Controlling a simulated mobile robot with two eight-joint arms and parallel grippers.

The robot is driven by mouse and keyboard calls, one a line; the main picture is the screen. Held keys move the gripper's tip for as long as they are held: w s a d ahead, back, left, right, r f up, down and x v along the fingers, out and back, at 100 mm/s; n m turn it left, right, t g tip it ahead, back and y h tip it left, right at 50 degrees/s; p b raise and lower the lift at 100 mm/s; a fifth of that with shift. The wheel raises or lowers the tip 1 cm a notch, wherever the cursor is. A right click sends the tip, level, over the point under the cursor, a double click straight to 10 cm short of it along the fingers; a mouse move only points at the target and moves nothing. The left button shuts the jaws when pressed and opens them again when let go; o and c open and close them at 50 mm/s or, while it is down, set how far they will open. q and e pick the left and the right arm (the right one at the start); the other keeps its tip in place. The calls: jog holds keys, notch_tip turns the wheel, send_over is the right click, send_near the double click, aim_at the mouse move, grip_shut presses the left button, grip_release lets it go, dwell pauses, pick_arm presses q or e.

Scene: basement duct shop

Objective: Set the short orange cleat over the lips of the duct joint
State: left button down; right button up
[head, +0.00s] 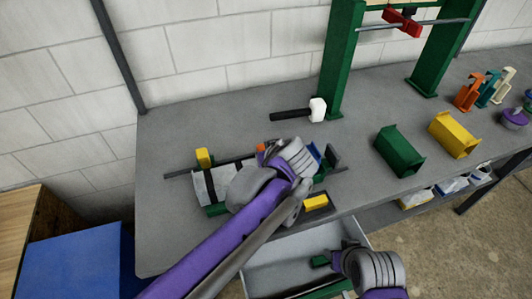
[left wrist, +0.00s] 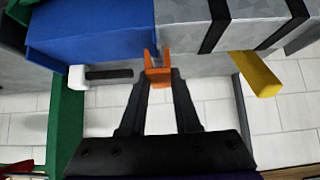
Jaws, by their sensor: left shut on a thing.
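My left gripper (head: 264,155) is shut on the short orange cleat (left wrist: 158,70); a bit of its orange also shows in the head view (head: 261,148). In the left wrist view the cleat's two prongs point at the seam between a blue duct piece (left wrist: 90,30) and a grey duct piece with black straps (left wrist: 235,38). I cannot tell whether the prongs touch the lips. In the head view the grey duct (head: 203,187) shows left of my gripper and the blue piece (head: 314,153) right of it; my arm hides the joint. My right gripper (head: 335,256) is over an open drawer; its jaws are unclear.
A yellow block (head: 204,157) stands at the duct's far side, and another yellow piece (head: 316,201) lies near the bench edge. A white-headed hammer (head: 317,109) lies behind. Green (head: 399,150) and yellow (head: 455,133) blocks stand to the right. The open drawer (head: 270,273) juts out in front.

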pick_arm(q)
jog(key=shift+f, duration=0.3)
jog(key=c, duration=0.6)
grip_release()
jog(key=shift+r, duration=0.1)
jog(key=shift+r, duration=0.25)
jog(key=p+v, duration=0.1)
jog(key=v, duration=1.1)
jog(key=shift+r, duration=0.25)
